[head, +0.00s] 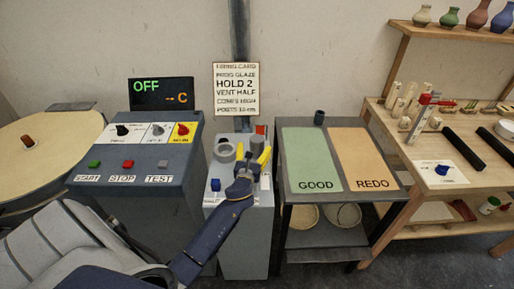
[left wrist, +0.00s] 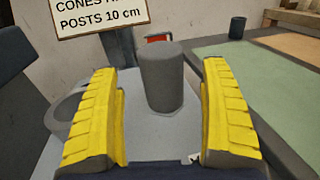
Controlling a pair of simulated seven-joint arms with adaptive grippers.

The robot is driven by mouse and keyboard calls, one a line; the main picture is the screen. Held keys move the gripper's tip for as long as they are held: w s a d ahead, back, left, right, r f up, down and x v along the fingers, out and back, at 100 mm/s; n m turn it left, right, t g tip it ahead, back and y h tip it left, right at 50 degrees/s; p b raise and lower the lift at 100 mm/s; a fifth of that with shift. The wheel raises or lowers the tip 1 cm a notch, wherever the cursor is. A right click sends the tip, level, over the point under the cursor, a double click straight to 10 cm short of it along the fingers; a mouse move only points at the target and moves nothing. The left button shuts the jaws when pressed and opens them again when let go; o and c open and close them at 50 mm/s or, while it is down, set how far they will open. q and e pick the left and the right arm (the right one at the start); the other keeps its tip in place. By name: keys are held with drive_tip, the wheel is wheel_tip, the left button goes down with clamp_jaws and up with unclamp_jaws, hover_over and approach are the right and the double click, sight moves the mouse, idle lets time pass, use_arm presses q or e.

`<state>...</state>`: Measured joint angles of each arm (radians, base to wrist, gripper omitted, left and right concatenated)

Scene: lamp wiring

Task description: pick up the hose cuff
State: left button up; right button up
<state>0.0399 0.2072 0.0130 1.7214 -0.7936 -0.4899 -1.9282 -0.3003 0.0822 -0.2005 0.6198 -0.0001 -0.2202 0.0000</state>
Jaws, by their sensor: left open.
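A plain grey upright cylinder (left wrist: 162,80), which I take to be the hose cuff, stands on the grey pedestal top (head: 211,196). In the head view it shows partly behind my gripper (head: 257,143). My left gripper (head: 253,154) is open, its yellow fingers on either side of the cylinder in the left wrist view. Gaps show between the cylinder and both fingers; I cannot tell whether it is fully between them. My right gripper is not in view.
A grey ring-shaped part (head: 224,150) stands left of the cylinder. A blue switch (head: 215,185) is on the pedestal front. The control console (head: 135,180) is to the left. The table with GOOD (head: 308,150) and REDO (head: 362,150) mats is to the right, with a small dark cup (head: 319,117).

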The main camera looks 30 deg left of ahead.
use_arm(q)
drive_tip(key=shift+x, duration=2.1)
drive_tip(key=shift+d, duration=0.1)
drive_tip(key=c, duration=1.4)
drive_tip(key=shift+r, duration=0.2)
